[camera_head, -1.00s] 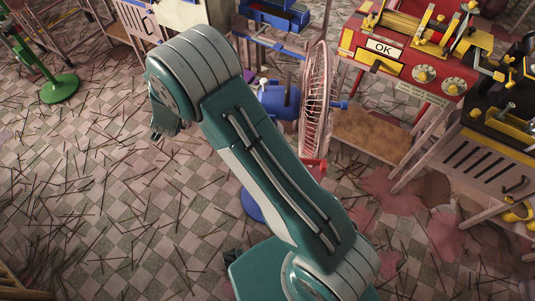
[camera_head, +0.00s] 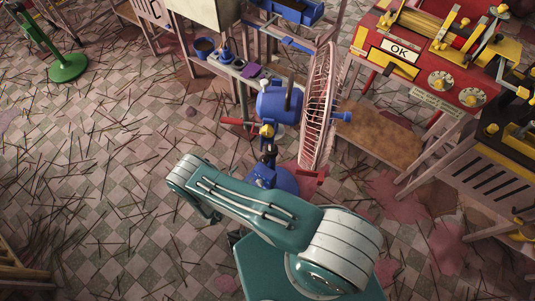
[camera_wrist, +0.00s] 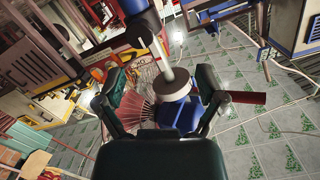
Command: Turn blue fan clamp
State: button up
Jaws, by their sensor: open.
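The blue fan stands at centre in the head view, with its blue motor housing (camera_head: 280,104), pale wire grille (camera_head: 318,105) and round blue base (camera_head: 272,180). A red handle (camera_head: 238,122) sticks out left of the housing, above a yellow knob (camera_head: 266,130). In the wrist view I see the blue housing (camera_wrist: 186,117), the red handle (camera_wrist: 246,97), a white pole (camera_wrist: 162,55) and a brownish disc (camera_wrist: 174,86). My gripper (camera_wrist: 160,103) is open, its dark fingers to either side of the disc and housing in the picture. Contact and the exact clamp part are unclear.
A bench (camera_head: 245,72) with small items stands behind the fan. A green stand (camera_head: 68,67) is at far left. Thin sticks litter the checkered floor.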

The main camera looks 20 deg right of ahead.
aim_at(263, 161)
jog(key=shift+h, duration=0.4)
jog(key=x, duration=0.3)
jog(key=s+d+x, duration=0.1)
jog(key=x, duration=0.3)
jog(key=s+f+x, duration=0.1)
jog(key=x, duration=0.3)
jog(key=shift+d, duration=0.2)
jog(key=shift+a, duration=0.1)
jog(key=c, duration=1.2)
